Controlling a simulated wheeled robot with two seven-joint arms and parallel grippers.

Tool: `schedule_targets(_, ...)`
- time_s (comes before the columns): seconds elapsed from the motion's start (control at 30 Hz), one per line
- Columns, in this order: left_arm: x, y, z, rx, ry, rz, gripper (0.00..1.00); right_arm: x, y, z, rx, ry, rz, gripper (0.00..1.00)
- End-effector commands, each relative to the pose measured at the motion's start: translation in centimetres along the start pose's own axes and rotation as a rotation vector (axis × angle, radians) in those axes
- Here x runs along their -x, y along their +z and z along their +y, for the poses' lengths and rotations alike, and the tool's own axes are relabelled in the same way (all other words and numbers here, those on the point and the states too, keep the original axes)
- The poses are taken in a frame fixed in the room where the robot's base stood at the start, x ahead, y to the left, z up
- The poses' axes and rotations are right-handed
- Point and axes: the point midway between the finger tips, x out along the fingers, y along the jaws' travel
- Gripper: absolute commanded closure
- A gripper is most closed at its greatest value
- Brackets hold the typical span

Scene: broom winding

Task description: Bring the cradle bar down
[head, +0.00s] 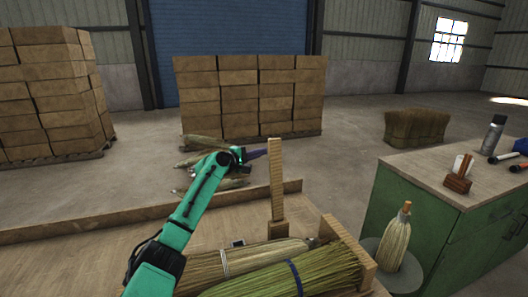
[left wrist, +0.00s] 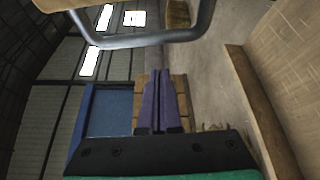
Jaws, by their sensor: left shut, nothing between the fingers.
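The cradle bar, which I take to be the upright wooden post (head: 276,190), stands at the far side of the wooden bench. Its lower end is by a small wooden block (head: 278,230). My left gripper (head: 260,153) is beside the post's upper end, on its left, with purple fingers pointing at it. Whether they touch cannot be told. In the left wrist view the fingers (left wrist: 160,98) are closed together and empty. A grey tubular loop (left wrist: 150,40) with a wooden piece crosses the top of that view. My right gripper is not in view.
Straw bundles (head: 290,280) lie on the bench beside a wooden end board (head: 347,250). A finished broom head (head: 397,240) stands right of them. A green cabinet (head: 420,215) stands at the right. Stacked boxes (head: 250,95) stand behind on open floor.

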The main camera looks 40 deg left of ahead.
Motion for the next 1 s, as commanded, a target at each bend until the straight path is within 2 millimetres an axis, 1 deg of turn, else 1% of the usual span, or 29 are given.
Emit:
schedule_targets(0.1,-1.2,0.1,0.4,0.001,0.002,0.0,1.0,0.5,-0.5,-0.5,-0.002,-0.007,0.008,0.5)
schedule_targets(0.13,-1.2,0.3,0.3,-0.003,-0.001,-0.001,1.0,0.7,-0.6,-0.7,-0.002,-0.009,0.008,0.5)
schedule_targets(0.23,-0.6,0.9,0.2,-0.005,-0.005,-0.001,1.0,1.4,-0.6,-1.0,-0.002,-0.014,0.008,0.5)
schedule_targets(0.53,1.1,3.0,0.2,-0.004,-0.004,-0.002,1.0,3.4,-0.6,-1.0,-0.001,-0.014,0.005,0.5)
schedule_targets(0.67,1.3,3.2,0.1,-0.002,-0.001,-0.001,1.0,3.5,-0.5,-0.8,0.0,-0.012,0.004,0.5)
schedule_targets(1.0,1.3,3.3,0.0,-0.005,0.001,-0.001,1.0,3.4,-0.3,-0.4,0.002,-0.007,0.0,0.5)
